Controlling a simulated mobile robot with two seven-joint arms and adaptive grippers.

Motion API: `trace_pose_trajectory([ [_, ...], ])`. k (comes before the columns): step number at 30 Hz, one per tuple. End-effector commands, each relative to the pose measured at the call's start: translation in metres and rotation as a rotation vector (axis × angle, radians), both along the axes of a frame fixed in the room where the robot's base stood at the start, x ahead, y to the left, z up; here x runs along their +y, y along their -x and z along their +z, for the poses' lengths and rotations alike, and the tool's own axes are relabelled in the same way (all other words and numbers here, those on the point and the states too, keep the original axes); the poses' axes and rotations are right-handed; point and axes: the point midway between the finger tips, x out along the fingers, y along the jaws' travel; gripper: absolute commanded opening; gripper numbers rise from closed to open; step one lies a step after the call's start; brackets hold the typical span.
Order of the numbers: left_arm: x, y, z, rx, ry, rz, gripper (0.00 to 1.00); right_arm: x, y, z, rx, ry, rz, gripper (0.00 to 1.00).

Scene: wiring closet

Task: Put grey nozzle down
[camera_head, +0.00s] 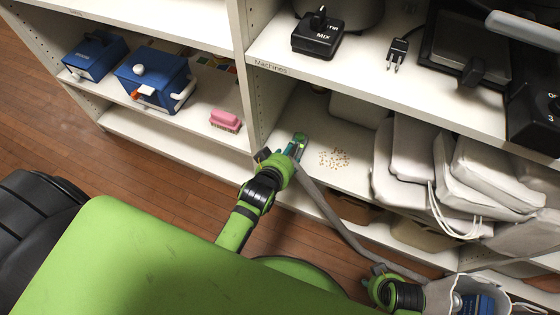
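My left arm reaches into the middle shelf bay, and its gripper (297,146) is over the shelf floor. A grey hose (335,213) runs up to this gripper from the lower right. The grey nozzle at its end is mostly hidden by the gripper, which appears closed around it. A scatter of orange-brown crumbs (333,158) lies on the shelf just right of the gripper. My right arm (392,292) is low at the right, beside a whitish container (440,297) with something blue in it. Its fingers are not clearly visible.
White folded bags (405,160) fill the shelf right of the crumbs. A pink brush (225,121) and blue machines (155,80) stand in the left bay, beyond a divider. A black device (318,35) and a plug (397,52) are on the shelf above.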

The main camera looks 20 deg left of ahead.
Motion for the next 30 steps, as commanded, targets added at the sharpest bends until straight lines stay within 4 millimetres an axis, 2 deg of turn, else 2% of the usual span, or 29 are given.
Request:
trace_pose_trajectory([
  [6,0.001,0.039,0.027,0.001,0.002,0.002,0.54,-0.001,0.017,-0.026,0.024,0.001,0.004,0.4],
  [12,0.001,0.071,0.046,0.0,0.001,0.001,0.54,-0.003,0.016,-0.039,-0.003,0.0,0.01,0.4],
  [15,0.001,0.081,0.051,-0.002,0.001,0.0,0.54,-0.003,0.014,-0.042,-0.017,-0.001,0.012,0.4],
  [22,0.001,0.088,0.053,0.0,0.0,-0.001,0.54,-0.003,0.013,-0.044,-0.028,-0.002,0.014,0.4],
  [24,0.0,0.091,0.04,0.032,-0.016,-0.021,0.54,-0.003,0.013,-0.045,-0.029,-0.002,0.014,0.4],
  [26,-0.002,0.098,0.015,0.097,-0.045,-0.062,0.54,-0.003,0.013,-0.045,-0.028,-0.002,0.014,0.4],
  [29,-0.001,0.124,-0.049,0.272,-0.132,-0.172,0.54,-0.003,0.013,-0.045,-0.028,-0.002,0.014,0.4],
  [30,0.003,0.138,-0.076,0.352,-0.171,-0.223,0.54,-0.003,0.013,-0.045,-0.028,-0.002,0.014,0.4],
])
